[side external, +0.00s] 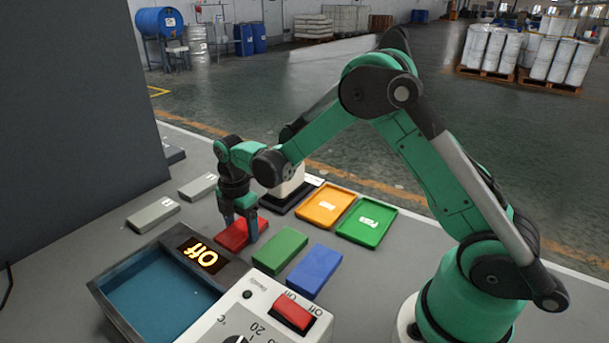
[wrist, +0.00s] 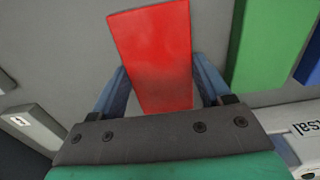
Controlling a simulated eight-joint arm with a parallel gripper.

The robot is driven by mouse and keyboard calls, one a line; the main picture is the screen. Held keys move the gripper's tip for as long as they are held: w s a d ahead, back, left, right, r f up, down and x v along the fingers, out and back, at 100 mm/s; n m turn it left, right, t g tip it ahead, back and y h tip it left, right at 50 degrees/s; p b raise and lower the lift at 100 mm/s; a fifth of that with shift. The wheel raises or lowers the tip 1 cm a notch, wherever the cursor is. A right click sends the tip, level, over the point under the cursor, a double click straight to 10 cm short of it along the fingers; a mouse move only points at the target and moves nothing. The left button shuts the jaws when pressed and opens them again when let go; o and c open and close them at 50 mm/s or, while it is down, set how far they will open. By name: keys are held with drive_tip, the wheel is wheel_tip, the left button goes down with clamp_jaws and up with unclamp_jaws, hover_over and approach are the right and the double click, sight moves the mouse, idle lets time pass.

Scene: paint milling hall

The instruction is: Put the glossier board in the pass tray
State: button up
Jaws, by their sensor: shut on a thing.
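My gripper (side external: 239,228) is shut on the red board (side external: 232,238), one finger on each side of it; the board also fills the middle of the wrist view (wrist: 150,45). It looks at or close to the grey bench surface; I cannot tell whether it is lifted. A green board (side external: 280,250) and a blue board (side external: 314,270) lie on the bench to its right. An orange tray (side external: 345,194) and a green tray (side external: 389,217) stand behind them, both with only a white label visible inside. The labels are too small to read surely.
Grey labelled blocks (side external: 153,215) lie to the left. A black-based white device (side external: 283,203) stands behind my gripper, left of the trays.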

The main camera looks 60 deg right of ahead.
sight(241, 228)
wheel_tip(241, 228, up, 19)
drive_tip(key=s+a+f+m, duration=0.15)
drive_tip(key=s+m, duration=0.45)
drive_tip(key=m, duration=1.2)
drive_tip(key=w+d+r+n, duration=0.1)
drive_tip(key=w+n, duration=0.5)
drive_tip(key=n, duration=1.2)
drive_tip(key=shift+d+r, duration=0.25)
drive_tip(key=shift+r, duration=0.4)
wheel_tip(241, 228, down, 20)
drive_tip(key=shift+r, duration=0.15)
